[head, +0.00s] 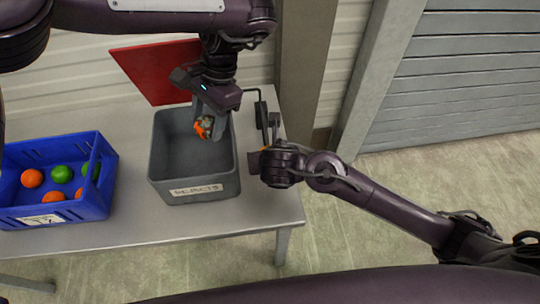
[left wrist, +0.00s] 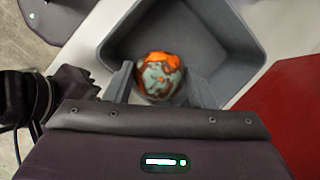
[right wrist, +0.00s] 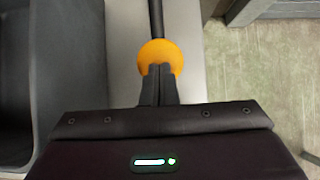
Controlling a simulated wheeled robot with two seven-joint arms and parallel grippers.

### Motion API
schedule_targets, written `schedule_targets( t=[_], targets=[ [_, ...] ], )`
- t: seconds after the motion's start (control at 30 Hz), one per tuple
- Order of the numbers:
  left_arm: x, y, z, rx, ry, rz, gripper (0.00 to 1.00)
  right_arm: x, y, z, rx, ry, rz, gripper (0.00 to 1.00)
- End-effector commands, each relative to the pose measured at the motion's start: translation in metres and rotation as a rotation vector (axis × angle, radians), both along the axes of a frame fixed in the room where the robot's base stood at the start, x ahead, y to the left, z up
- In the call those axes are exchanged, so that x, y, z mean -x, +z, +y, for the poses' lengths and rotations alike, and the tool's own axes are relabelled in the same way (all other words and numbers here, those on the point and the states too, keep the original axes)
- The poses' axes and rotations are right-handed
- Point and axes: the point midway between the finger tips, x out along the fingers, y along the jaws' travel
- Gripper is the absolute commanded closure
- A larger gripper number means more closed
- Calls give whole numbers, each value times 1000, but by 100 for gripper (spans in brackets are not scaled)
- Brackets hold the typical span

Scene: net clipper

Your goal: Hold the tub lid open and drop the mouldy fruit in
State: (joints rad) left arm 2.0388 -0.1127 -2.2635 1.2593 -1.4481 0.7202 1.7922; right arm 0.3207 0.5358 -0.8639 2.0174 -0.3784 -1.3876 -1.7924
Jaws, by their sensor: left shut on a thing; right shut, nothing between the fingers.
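The grey tub (head: 165,165), labelled REJECTS, stands on the table with its mouth open. Its red lid (head: 150,70) is raised behind it and also shows in the left wrist view (left wrist: 290,110). My left gripper (head: 209,122) is shut on the mouldy fruit (left wrist: 160,75), orange with grey-green patches, over the tub's opening. My right gripper (right wrist: 158,85) is shut and empty at an orange knob (right wrist: 160,53) on a black rod, right of the tub. The fingertips overlap the knob in the right wrist view; I cannot tell whether they press on it.
A blue crate (head: 55,218) with several orange and green fruits stands left of the tub on the grey table (head: 130,250). A post (head: 305,60) and a shutter (head: 470,80) are behind. The floor right of the table is clear.

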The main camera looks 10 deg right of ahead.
Motion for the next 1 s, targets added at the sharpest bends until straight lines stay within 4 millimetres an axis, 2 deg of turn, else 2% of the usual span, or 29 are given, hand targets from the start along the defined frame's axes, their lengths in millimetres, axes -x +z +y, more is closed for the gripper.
schedule_targets(
  t=[0.7,1.0],
  targets=[
    [1,-87,0,0,2,2,73,0,0,0,0,0,1,100],
    [0,-97,0,1,0,-1,73,0,0,0,0,0,1,100]
  ],
)
